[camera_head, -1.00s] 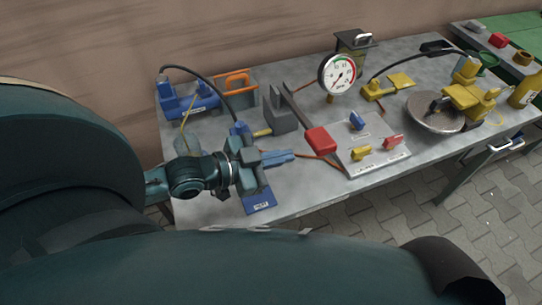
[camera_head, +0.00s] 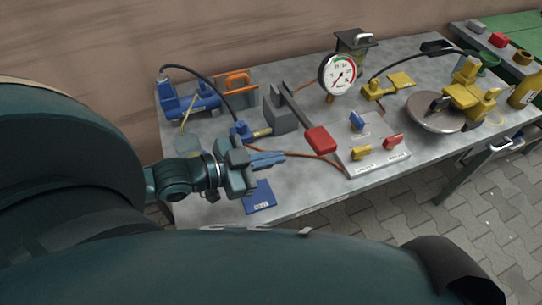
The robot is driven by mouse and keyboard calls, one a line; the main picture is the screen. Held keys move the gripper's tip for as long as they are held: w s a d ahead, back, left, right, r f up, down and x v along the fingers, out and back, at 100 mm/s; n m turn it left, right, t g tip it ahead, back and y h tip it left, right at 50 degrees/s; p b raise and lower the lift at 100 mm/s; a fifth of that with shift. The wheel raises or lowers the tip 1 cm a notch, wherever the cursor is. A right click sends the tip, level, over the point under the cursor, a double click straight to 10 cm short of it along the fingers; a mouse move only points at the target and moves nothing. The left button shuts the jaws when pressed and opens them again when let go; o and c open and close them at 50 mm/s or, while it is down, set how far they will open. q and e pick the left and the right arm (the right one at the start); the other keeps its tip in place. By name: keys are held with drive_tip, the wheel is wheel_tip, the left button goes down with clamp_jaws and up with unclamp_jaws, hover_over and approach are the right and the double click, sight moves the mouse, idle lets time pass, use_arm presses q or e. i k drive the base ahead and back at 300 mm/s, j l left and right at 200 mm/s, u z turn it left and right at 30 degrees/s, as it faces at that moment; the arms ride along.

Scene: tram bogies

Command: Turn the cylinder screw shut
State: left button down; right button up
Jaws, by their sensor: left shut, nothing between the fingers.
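I cannot tell for sure which part is the cylinder screw, as the small labels are unreadable. A sloped grey valve panel (camera_head: 372,163) carries a blue knob (camera_head: 357,121), a yellow knob (camera_head: 361,152) and a red knob (camera_head: 393,142). A blue cylinder (camera_head: 190,101) lies at the back left of the table, with a black hose to a blue coupling (camera_head: 239,130) with a brass end. My left gripper (camera_head: 283,154) is shut and empty. It points right, in front of the coupling and left of the panel, apart from the knobs. My right gripper is out of view.
A red-ended lever (camera_head: 320,139) stands between gripper and panel. A dial gauge (camera_head: 338,73) stands behind. A blue labelled plate (camera_head: 259,197) lies near the front edge. Yellow equipment (camera_head: 469,93) and a round metal disc (camera_head: 430,117) occupy the right of the grey table (camera_head: 300,199).

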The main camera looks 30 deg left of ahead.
sight(202, 84)
drive_tip(key=k, duration=0.5)
drive_tip(key=u, duration=1.35)
